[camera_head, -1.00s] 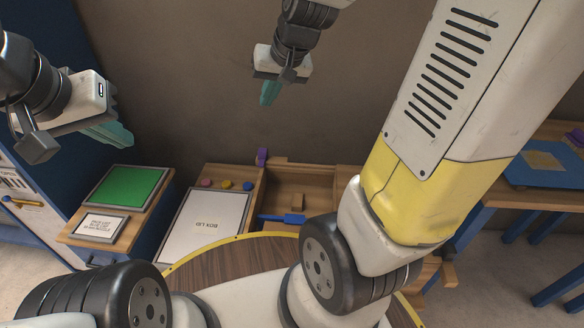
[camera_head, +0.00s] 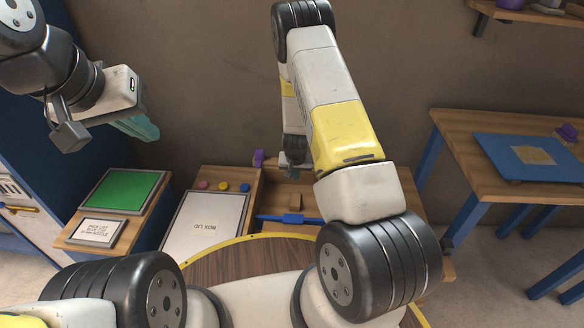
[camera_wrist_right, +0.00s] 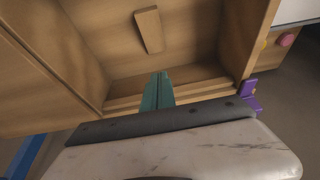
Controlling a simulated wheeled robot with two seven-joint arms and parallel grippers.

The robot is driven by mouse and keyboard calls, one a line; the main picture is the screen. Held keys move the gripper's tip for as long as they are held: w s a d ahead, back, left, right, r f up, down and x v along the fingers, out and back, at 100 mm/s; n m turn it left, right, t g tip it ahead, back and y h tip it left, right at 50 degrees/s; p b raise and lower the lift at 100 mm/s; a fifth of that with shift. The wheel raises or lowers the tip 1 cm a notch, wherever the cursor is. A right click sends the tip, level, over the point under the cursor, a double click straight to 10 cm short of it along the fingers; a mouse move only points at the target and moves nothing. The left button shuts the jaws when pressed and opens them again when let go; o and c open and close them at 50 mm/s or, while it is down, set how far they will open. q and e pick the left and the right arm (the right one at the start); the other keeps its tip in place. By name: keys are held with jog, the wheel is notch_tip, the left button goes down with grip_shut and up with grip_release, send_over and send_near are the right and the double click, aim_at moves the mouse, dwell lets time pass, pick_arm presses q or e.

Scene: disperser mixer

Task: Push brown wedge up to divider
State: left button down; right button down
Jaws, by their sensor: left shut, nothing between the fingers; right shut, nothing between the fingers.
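The brown wedge (camera_head: 296,201) lies on the floor of the open wooden box in the head view. In the right wrist view the wedge (camera_wrist_right: 149,30) is a small slanted wooden block beyond the fingertips, apart from them. A wooden wall (camera_wrist_right: 70,48) runs along the left of that compartment in the wrist view; I cannot tell if it is the divider. My right gripper (camera_wrist_right: 157,92) has teal fingers shut and empty over the box's edge. In the head view my right arm mostly hides it. My left gripper (camera_head: 141,128) is shut and empty, raised at the upper left.
A purple clip (camera_head: 258,157) sits at the box's back left corner. A green panel (camera_head: 122,190) stands further left, and a side table (camera_head: 450,130) at right.

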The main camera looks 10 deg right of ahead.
aim_at(295, 204)
jog(key=x, duration=1)
jog(key=shift+d+f, duration=0.15)
jog(key=shift+f, duration=0.25)
jog(key=s, duration=0.2)
jog(key=s+a, duration=0.1)
jog(key=s, duration=0.2)
jog(key=s+a, duration=0.1)
jog(key=s, duration=0.2)
jog(key=shift+a+r, duration=0.1)
jog(key=shift+a, duration=0.05)
